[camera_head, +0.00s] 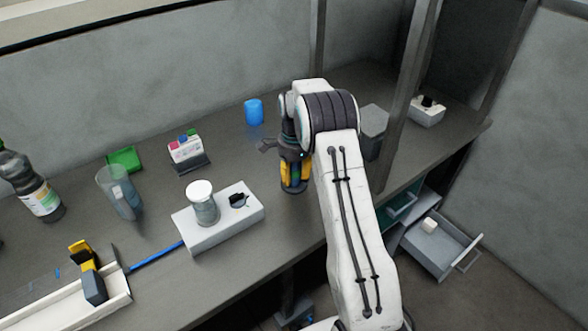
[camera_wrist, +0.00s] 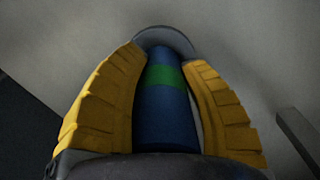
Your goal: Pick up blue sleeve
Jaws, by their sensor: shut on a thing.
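The blue sleeve (camera_wrist: 166,110), a dark blue cylinder with a green band, is between the two yellow fingers of my gripper (camera_wrist: 165,100) in the wrist view. The fingers close on it from both sides, and its near end is hidden by the gripper body. A grey rounded disc (camera_wrist: 166,38) shows at its far end. In the head view my gripper (camera_head: 294,178) points down over the bench, with the sleeve mostly hidden between its fingers. I cannot tell whether the sleeve touches the bench.
On the bench (camera_head: 330,205) stand a bright blue cup (camera_head: 253,111) behind my gripper, a white box (camera_head: 218,220) with a jar on it to the left, and a grey hexagonal container (camera_head: 373,131) to the right. A post (camera_head: 408,80) rises beyond it. An open drawer (camera_head: 438,249) sits below right.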

